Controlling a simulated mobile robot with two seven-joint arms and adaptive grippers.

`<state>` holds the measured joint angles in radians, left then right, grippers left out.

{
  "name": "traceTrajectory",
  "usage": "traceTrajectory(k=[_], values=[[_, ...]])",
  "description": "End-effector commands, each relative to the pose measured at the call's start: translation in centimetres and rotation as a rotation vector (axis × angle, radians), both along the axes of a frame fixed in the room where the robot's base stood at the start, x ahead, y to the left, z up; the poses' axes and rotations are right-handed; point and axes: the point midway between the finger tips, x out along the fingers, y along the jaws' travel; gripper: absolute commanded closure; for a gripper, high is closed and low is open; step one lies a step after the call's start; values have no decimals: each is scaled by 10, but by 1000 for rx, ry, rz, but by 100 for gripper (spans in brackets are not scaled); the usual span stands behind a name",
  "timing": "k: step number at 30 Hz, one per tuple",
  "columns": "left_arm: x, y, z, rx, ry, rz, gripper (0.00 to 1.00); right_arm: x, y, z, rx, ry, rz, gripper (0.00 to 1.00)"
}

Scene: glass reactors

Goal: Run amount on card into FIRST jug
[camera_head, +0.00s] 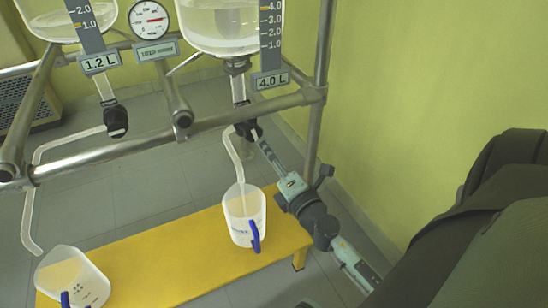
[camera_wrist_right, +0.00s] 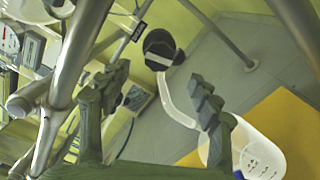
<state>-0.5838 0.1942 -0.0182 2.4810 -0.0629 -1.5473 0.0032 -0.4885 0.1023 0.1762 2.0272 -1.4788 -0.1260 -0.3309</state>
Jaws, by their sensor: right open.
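A clear jug with a blue handle (camera_head: 240,208) stands on the yellow bench under the right reactor's outlet tube (camera_head: 234,158); it also shows in the right wrist view (camera_wrist_right: 262,158). A second clear jug (camera_head: 75,280) stands lower left, near the left outlet tube (camera_head: 30,222). The right reactor (camera_head: 222,30) reads 4.0 L, the left reactor (camera_head: 65,18) 1.2 L. My right gripper (camera_head: 260,141) is at the right reactor's black outlet valve (camera_head: 243,128). In the right wrist view its open fingers (camera_wrist_right: 158,88) lie either side of the valve knob (camera_wrist_right: 160,48). Which jug is FIRST is not readable.
A metal rail (camera_head: 150,150) crosses in front of the reactors, with an upright post (camera_head: 316,120) right of my right gripper. A gauge (camera_head: 149,19) hangs between the reactors. The left outlet valve (camera_head: 116,121) is black. The yellow bench (camera_head: 165,262) is bare between the jugs.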

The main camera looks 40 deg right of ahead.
Motion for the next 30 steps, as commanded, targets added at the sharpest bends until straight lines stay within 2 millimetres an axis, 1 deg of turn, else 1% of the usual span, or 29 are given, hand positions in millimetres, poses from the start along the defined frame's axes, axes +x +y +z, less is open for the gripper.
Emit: traceTrajectory(k=[3, 9, 30], values=[[0, 0, 0, 0, 0, 0, 60, -11, 3, 0, -4, 0, 1, 37], [0, 0, 0, 0, 0, 0, 60, -19, 5, 1, -2, -3, 3, 37], [0, 0, 0, 0, -1, -1, 60, -20, 6, 1, -1, -4, 4, 37]])
